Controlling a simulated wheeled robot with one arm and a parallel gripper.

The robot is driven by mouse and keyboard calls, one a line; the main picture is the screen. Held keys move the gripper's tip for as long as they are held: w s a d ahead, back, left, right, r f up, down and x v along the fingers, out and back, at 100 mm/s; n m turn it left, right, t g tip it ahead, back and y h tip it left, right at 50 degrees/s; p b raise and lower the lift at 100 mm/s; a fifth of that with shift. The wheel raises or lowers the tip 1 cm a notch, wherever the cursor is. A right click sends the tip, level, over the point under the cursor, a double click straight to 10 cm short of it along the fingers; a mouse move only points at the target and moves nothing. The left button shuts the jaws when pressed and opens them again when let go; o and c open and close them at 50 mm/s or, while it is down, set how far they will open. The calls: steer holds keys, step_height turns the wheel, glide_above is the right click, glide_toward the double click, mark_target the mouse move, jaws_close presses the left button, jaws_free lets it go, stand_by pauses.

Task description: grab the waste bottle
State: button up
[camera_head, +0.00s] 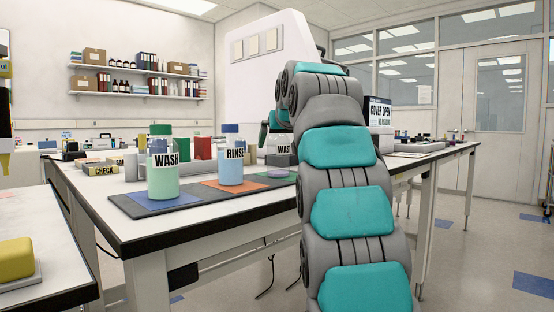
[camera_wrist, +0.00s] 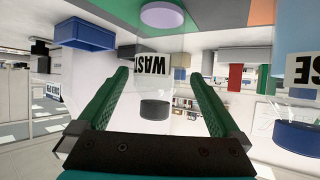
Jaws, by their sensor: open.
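The waste bottle (camera_wrist: 153,85) is clear, with a white label starting "WAS", a black cap and purple at its base. It appears upside down in the wrist view, upright on the mat, between the two green fingers of my gripper (camera_wrist: 160,75). The gripper is open, with a visible gap on both sides of the bottle; contact is not evident. In the head view the waste bottle (camera_head: 279,160) shows only partly left of my arm, its label cut off at "WA". The gripper's fingers are hidden there behind my arm.
The green WASH bottle (camera_head: 163,180) and blue RINSE bottle (camera_head: 231,173) stand left of the waste bottle on the dark mat (camera_head: 125,206). The RINSE bottle's blue cap (camera_wrist: 299,136) is close at the wrist view's right. A white machine (camera_head: 262,75) rises behind.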

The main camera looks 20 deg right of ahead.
mark_target(276, 150)
steer(key=shift+x, duration=3.1)
steer(key=shift+d+r, duration=0.15)
steer(key=c, duration=1.3)
